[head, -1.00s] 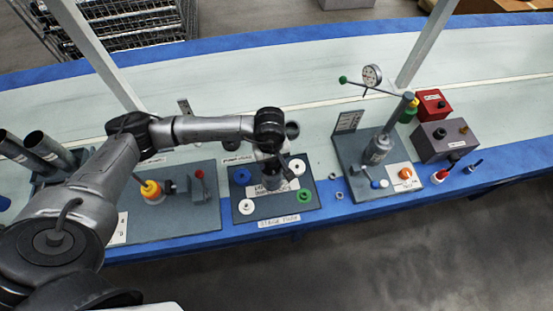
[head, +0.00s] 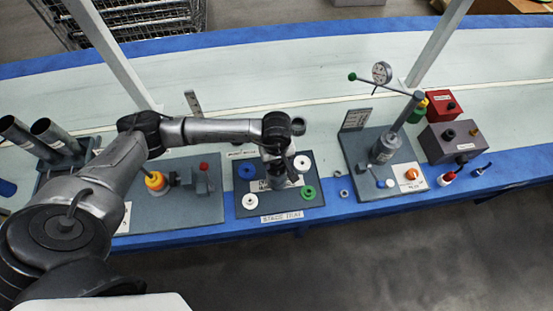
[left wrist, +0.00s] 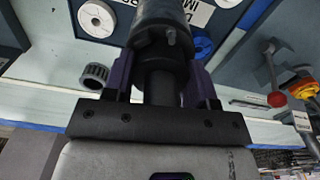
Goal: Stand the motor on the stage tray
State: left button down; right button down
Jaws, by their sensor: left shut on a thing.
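The stage tray (head: 275,208) is a dark plate near the table's front edge, with blue, white and green round pieces on it. My left gripper (head: 278,165) is over the middle of the tray, pointing down. In the left wrist view its purple fingers (left wrist: 160,82) are shut on the motor (left wrist: 160,38), a dark cylinder with a thinner neck between the fingers. In the head view the arm hides most of the motor, and I cannot tell whether its base touches the tray. My right gripper is not in view.
Left of the tray is a plate (head: 195,212) with an orange-and-yellow piece and a small red-topped fixture. To the right stands a dial gauge stand (head: 385,150). Beyond it are red and dark boxes (head: 450,140). A dark ring (head: 297,126) lies behind the tray.

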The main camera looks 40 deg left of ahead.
pick_arm(q)
jog(key=shift+w, duration=0.1)
jog(key=c, duration=0.8)
grip_release()
jog(key=shift+f, duration=0.1)
jog(key=o, duration=0.3)
jog(key=shift+a, duration=0.1)
jog(key=shift+o, duration=0.3)
jog(key=shift+r, duration=0.2)
notch_tip(320, 180, up, 10)
jog(key=shift+r+p, duration=0.2)
jog(key=shift+p, duration=0.7)
jog(key=shift+r, duration=0.75)
